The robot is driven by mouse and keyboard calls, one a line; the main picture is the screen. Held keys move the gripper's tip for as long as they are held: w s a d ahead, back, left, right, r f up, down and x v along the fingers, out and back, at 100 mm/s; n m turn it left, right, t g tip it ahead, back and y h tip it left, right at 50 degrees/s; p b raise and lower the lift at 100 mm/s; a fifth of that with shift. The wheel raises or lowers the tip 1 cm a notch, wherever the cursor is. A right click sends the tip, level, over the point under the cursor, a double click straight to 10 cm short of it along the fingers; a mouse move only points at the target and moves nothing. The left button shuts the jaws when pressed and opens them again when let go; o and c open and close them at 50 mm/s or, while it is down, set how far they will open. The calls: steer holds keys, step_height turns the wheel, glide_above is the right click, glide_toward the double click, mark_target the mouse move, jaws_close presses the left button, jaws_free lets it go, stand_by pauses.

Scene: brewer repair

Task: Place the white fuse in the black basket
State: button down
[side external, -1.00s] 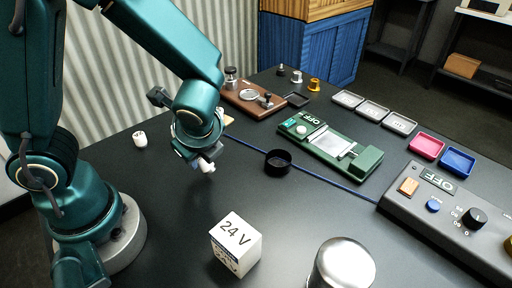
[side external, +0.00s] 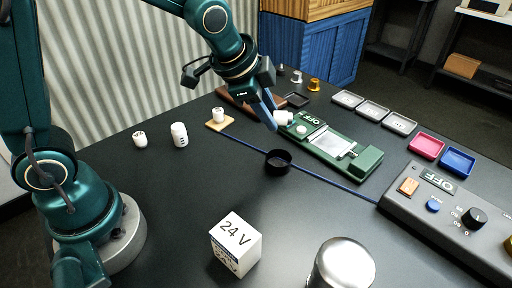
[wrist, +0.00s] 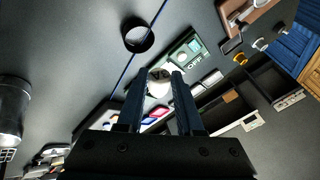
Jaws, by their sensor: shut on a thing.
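The white fuse (side external: 283,117) is a short white cylinder between the fingertips of my gripper (side external: 273,113). My gripper is shut on it and holds it above the table, lying roughly sideways. In the wrist view the fuse (wrist: 158,84) shows end-on between the two dark fingers (wrist: 160,82). The black basket (side external: 278,171) is a small round open cup on the table, below the fuse in the side view and apart from it. In the wrist view the basket (wrist: 140,49) lies up and left of the fingertips. Its inside looks empty.
A green device with an OFF display (side external: 335,150) stands right of the basket. A 24 V box (side external: 236,245) and metal cylinder (side external: 342,268) are in front. A blue cable (side external: 325,180) crosses the table.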

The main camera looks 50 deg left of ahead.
mark_target(267, 160)
steer(key=shift+f, duration=4.25)
steer(key=shift+c, duration=2.4)
jaws_free()
steer(key=shift+r, duration=0.1)
step_height(267, 160, up, 7)
